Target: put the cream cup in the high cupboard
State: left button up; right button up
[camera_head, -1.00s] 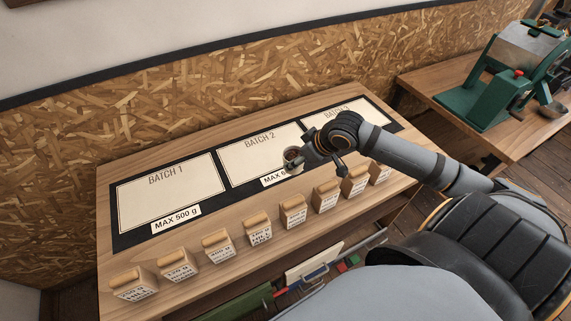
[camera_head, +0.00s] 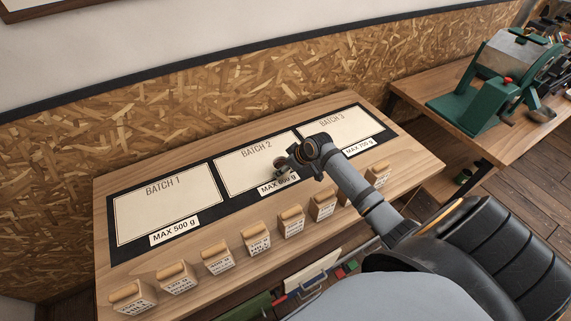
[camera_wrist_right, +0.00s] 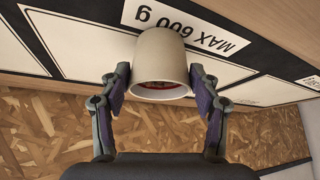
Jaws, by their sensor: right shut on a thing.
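My right gripper (camera_head: 282,170) is over the near part of the BATCH 2 field in the head view. It is shut on the cream cup (camera_wrist_right: 162,58), which sits between its two fingers in the right wrist view. The cup is a plain cream cylinder, its open end facing the wrist camera, with some red showing inside. In the head view the cup (camera_head: 279,162) is small and partly hidden by the gripper. I cannot tell whether it touches the board. My left gripper and the high cupboard are not in view.
The wooden table (camera_head: 130,235) holds a black board (camera_head: 206,198) with three white BATCH fields. A row of labelled blocks (camera_head: 217,257) lines its front edge. A green machine (camera_head: 490,95) stands on another table at the right. A chipboard wall (camera_head: 150,125) rises behind.

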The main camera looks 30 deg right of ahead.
jog(key=shift+f, duration=0.1)
jog(key=shift+f, duration=0.1)
jog(key=o, duration=1.4)
jog(key=shift+d+r, duration=0.1)
jog(key=shift+r, duration=0.2)
jog(key=shift+v, duration=5.9)
